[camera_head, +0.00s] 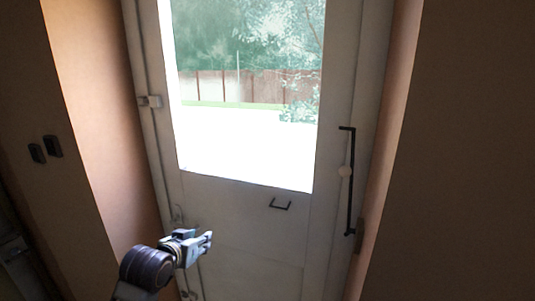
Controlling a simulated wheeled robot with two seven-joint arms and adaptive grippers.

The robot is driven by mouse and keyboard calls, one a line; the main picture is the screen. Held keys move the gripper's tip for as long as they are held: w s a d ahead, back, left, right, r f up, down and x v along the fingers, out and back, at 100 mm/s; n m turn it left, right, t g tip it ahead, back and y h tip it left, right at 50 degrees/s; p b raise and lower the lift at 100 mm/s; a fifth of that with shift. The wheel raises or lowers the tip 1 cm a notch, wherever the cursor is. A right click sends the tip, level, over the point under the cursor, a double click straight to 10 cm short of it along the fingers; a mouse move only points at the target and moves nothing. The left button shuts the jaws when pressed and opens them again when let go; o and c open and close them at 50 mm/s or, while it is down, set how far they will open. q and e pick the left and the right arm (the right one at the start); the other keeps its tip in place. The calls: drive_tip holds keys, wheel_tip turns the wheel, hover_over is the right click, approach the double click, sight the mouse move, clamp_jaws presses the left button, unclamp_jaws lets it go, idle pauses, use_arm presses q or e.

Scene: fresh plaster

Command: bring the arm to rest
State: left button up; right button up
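My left arm comes in at the bottom left, and its gripper (207,241) points to the right in front of the lower part of a white door (245,235). The fingers look close together, but at this size I cannot tell whether they are open or shut. I see nothing held between them. I cannot tell whether the gripper touches the door. My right gripper is not in view.
The door has a large glass pane (250,135), a long dark vertical handle (352,185) at its right and a small dark pull (280,205) below the glass. Dark switches (52,146) are on the left wall. Walls flank the door on both sides.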

use_arm(q)
drive_tip(key=s+a+f+g+y, duration=0.15)
drive_tip(key=s+f+g, duration=0.65)
drive_tip(key=s+f, duration=1.7)
drive_tip(key=s+f+g+b, duration=0.1)
drive_tip(key=s+f, duration=0.1)
drive_tip(key=f, duration=1.4)
drive_tip(key=s+f+g+b, duration=0.1)
drive_tip(key=s+f, duration=0.1)
drive_tip(key=f, duration=1.4)
drive_tip(key=s+a+f+b, duration=0.1)
drive_tip(key=s+a+f, duration=0.1)
drive_tip(key=s+f, duration=0.9)
drive_tip(key=s+a+f+g+b, duration=0.1)
drive_tip(key=s+a+f, duration=0.1)
drive_tip(key=s+f, duration=0.9)
drive_tip(key=shift+s+a+m, duration=0.15)
drive_tip(key=shift+s+m, duration=0.2)
drive_tip(key=shift+m, duration=0.05)
drive_tip(key=shift+f, duration=0.1)
